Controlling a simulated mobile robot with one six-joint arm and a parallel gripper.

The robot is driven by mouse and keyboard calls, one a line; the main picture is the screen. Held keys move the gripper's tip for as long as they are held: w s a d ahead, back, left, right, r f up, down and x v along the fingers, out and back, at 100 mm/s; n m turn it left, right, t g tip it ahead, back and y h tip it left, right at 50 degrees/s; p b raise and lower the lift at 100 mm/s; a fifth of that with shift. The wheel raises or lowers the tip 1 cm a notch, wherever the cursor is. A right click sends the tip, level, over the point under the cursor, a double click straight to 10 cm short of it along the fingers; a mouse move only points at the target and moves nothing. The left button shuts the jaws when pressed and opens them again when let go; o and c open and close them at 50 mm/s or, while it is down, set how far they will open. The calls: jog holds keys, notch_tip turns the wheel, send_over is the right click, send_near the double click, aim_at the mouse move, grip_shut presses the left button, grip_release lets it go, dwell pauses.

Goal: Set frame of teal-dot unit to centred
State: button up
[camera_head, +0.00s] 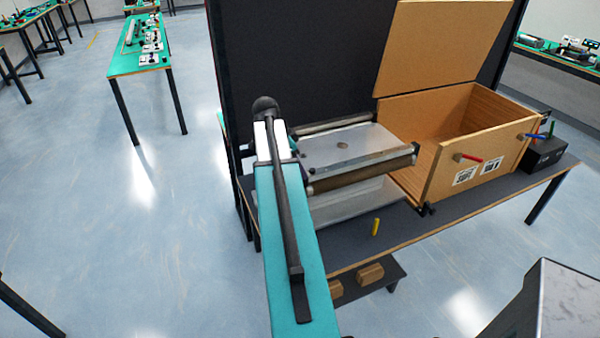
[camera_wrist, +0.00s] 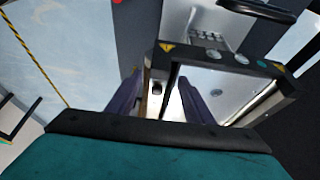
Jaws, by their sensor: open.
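The conveyor unit (camera_head: 345,150) lies on the dark table in the head view, with a pale bed between rollers. In the wrist view its dark end frame (camera_wrist: 225,62) carries a teal dot (camera_wrist: 262,63), grey round buttons and yellow warning triangles. My gripper (camera_wrist: 157,77) is open, its two dark fingers apart near the left corner of this frame. Part of the frame's side shows between the fingers; I cannot tell whether they touch it. In the head view my teal arm hides the unit's left end and my gripper.
An open wooden box (camera_head: 455,140) with a raised lid stands right of the unit. A tall dark panel (camera_head: 290,60) rises behind. Wooden blocks (camera_head: 369,273) lie on a low shelf.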

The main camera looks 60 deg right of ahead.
jog(key=b+v, duration=0.2)
jog(key=v, duration=0.8)
jog(key=shift+r, duration=0.2)
dwell(0.4)
